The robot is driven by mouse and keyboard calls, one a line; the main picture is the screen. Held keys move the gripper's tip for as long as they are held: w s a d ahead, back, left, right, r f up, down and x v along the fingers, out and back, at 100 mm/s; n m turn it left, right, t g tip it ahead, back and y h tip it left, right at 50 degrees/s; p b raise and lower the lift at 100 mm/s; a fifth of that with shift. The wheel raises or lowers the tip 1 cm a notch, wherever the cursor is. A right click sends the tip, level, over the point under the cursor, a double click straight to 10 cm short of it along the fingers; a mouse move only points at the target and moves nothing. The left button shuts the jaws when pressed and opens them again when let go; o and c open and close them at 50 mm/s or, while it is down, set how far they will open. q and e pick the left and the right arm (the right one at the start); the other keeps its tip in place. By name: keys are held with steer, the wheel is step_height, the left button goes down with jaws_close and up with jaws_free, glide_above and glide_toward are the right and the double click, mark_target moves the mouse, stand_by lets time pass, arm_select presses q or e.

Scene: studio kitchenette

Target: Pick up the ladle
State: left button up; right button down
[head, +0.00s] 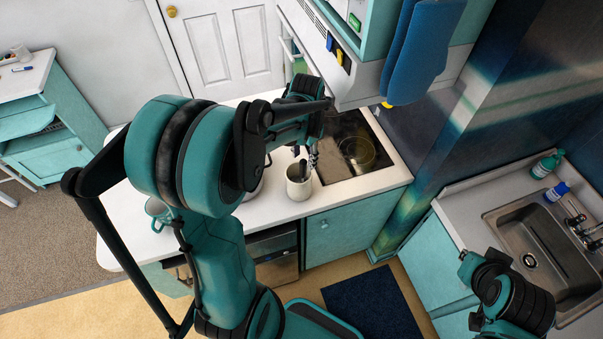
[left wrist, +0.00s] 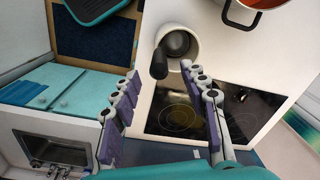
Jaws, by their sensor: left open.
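The ladle (left wrist: 158,64) stands in a white crock (left wrist: 196,50); its dark handle end points toward my left gripper (left wrist: 160,70), and a dark rounded part shows inside the crock. The crock (head: 299,188) also shows in the head view, on the white counter beside the cooktop, with the ladle (head: 303,169) small at its mouth. My left gripper (head: 312,152) is open above the crock. In the left wrist view its fingers lie on either side of the handle end, with visible gaps. My right gripper cannot be made out; only part of my right arm shows.
A black cooktop (head: 352,148) lies right of the crock. An orange-filled pot (left wrist: 262,3) stands near the crock in the left wrist view. Blue oven mitts (head: 425,50) hang from the upper cabinet. A sink (head: 540,245) is at the right.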

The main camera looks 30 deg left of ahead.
mark_target(303, 170)
arm_select(q)
step_height(303, 170, down, 8)
steer(key=shift+a+r, duration=0.1)
steer(key=shift+r, duration=0.15)
jaws_close()
